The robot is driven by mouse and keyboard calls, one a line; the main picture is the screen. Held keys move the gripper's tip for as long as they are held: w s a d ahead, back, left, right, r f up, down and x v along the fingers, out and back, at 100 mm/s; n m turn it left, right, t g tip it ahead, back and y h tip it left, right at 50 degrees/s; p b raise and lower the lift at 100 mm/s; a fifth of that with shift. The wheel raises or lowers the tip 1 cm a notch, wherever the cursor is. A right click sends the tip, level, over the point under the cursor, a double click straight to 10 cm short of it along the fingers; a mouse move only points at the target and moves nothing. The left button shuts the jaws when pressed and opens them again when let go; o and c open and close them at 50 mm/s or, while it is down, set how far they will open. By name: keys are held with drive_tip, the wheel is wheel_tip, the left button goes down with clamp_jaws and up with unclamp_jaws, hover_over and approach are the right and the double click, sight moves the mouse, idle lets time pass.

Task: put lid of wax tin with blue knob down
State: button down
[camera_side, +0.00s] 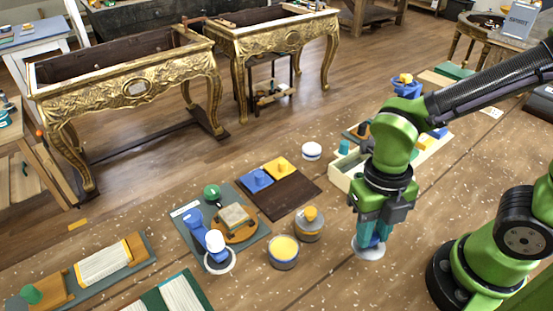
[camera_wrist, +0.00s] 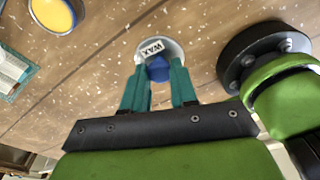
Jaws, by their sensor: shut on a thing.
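The wax tin lid (camera_side: 368,250) is a pale round disc with a blue knob (camera_wrist: 158,70). It also shows in the wrist view (camera_wrist: 172,46), with a white label reading WAX. My gripper (camera_side: 374,230) has teal fingers shut on the blue knob, with the lid below the fingertips. The lid is at or just above the bench top; I cannot tell whether it touches. An open tin of yellow wax (camera_side: 283,250) stands to the left, apart from the lid. It shows at the top left of the wrist view (camera_wrist: 52,14).
A grey mat (camera_side: 182,222) with a clamp-like tool and a block lies at left. A dark board (camera_side: 290,197) and a cream tray (camera_side: 343,176) lie behind. Bare bench (camera_side: 330,280) surrounds the lid.

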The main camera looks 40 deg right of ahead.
drive_tip(key=w+d+f+m, duration=0.1)
drive_tip(key=w+d+m, duration=0.1)
drive_tip(key=w, duration=0.2)
drive_tip(key=w+d+f+m, duration=0.2)
drive_tip(key=w+d+m, duration=0.1)
drive_tip(key=w, duration=0.2)
drive_tip(key=w+d+f+m, duration=0.1)
drive_tip(key=w+d+m, duration=0.1)
drive_tip(key=w, duration=0.3)
drive_tip(key=shift+w+d+f+m+t+y, duration=0.1)
drive_tip(key=shift+d+f+m+t+y, duration=0.2)
drive_tip(key=shift+d+f+m, duration=0.1)
drive_tip(key=shift+f, duration=2.2)
drive_tip(key=shift+f, duration=0.15)
drive_tip(key=c, duration=0.9)
unclamp_jaws()
